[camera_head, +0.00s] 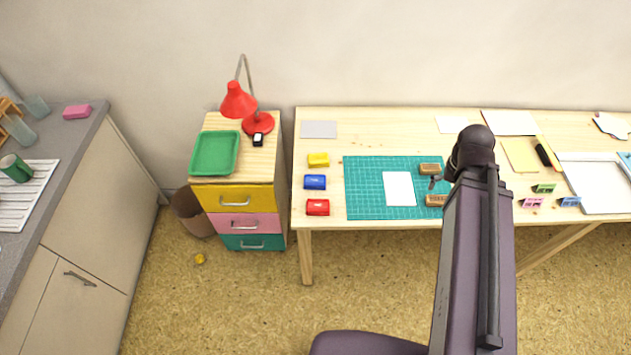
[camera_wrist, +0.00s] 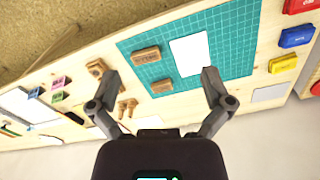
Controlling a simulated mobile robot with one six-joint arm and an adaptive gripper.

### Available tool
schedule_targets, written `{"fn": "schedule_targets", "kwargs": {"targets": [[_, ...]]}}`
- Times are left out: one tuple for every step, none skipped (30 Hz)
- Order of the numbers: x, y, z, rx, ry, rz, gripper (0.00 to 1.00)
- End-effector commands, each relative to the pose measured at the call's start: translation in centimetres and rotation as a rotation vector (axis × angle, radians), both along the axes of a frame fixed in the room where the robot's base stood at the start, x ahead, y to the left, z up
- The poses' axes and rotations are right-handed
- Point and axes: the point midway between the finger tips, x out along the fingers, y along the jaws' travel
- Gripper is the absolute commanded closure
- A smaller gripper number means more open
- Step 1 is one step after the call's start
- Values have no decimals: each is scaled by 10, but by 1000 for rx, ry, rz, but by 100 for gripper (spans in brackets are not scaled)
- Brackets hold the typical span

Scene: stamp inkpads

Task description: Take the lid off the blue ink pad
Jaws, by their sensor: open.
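The blue ink pad (camera_head: 315,182) sits on the left part of the wooden table, between a yellow ink pad (camera_head: 318,160) and a red ink pad (camera_head: 317,207). Its lid appears to be on. In the wrist view the blue ink pad (camera_wrist: 296,37) is at the upper right. My gripper (camera_wrist: 158,80) is open and empty, its two fingers spread above the table. In the head view my arm reaches over the table right of the green mat and mostly hides the gripper. The gripper is well apart from the blue ink pad.
A green cutting mat (camera_head: 362,207) holds a white paper (camera_head: 399,188) and wooden stamps (camera_head: 430,169). A grey sheet (camera_head: 319,129) lies behind the ink pads. A drawer unit (camera_head: 267,215) with a red lamp (camera_head: 238,102) stands left of the table. Small colored stamps (camera_head: 543,188) lie at right.

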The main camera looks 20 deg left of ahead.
Motion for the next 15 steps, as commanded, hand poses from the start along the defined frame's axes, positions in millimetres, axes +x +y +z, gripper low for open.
{"fn": "schedule_targets", "kwargs": {"targets": [[0, 0, 0, 0, 0, 0, 0], [0, 0, 0, 0, 0, 0, 0], [0, 0, 0, 0, 0, 0, 0], [0, 0, 0, 0, 0, 0, 0], [0, 0, 0, 0, 0, 0, 0], [0, 0, 0, 0, 0, 0, 0], [0, 0, 0, 0, 0, 0, 0], [0, 0, 0, 0, 0, 1, 0], [1, 1, -1, 0, 0, 5, 0], [2, 2, -1, 0, 0, 10, 0], [3, 3, -2, 0, 0, 17, 0], [5, 5, -3, 0, 0, 30, 0], [6, 7, -4, 0, 0, 42, 0], [9, 10, -5, 0, 0, 59, 0], [12, 15, -7, 0, 0, 85, 0]]}}
